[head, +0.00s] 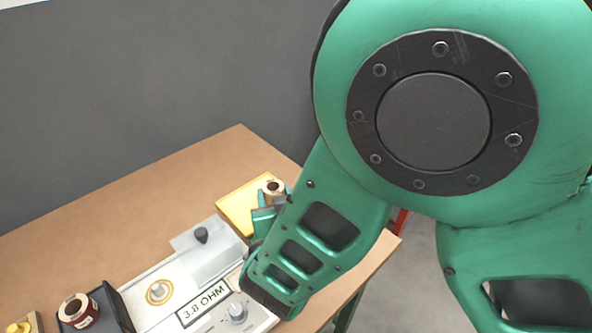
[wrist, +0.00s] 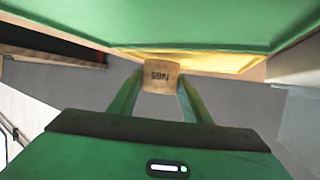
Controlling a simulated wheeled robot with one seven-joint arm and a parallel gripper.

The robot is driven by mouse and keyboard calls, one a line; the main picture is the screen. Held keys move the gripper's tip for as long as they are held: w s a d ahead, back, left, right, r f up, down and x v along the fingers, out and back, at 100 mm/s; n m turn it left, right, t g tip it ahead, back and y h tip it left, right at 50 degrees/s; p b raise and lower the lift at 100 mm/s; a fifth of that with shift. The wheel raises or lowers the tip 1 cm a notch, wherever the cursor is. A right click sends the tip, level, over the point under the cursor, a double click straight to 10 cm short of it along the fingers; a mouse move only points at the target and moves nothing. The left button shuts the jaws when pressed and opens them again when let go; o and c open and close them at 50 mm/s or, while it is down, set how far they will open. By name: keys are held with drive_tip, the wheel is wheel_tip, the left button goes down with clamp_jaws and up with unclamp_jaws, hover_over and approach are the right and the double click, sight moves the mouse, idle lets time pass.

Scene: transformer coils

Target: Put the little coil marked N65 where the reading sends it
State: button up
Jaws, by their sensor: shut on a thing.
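The little coil marked N65 (wrist: 160,77) is between the two fingertips of my gripper (wrist: 160,95) in the wrist view, its marking upside down. In the head view the coil (head: 274,187) shows its round, pale end with a dark hole, at the tip of my gripper (head: 266,202). My gripper is shut on it, over or at the yellow tray (head: 233,207); I cannot tell whether the coil touches the tray. The meter's display (head: 203,303) reads 3.8 OHM. Its round post (head: 158,292) stands bare. My arm hides part of the meter and tray.
A yellow-topped item (head: 18,327) is at the corner. The wooden table (head: 130,215) is clear at the back.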

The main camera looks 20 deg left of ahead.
drive_tip(key=shift+f, duration=0.45)
drive_tip(key=shift+f, duration=0.15)
drive_tip(key=o, duration=1.2)
drive_tip(key=shift+o, duration=0.2)
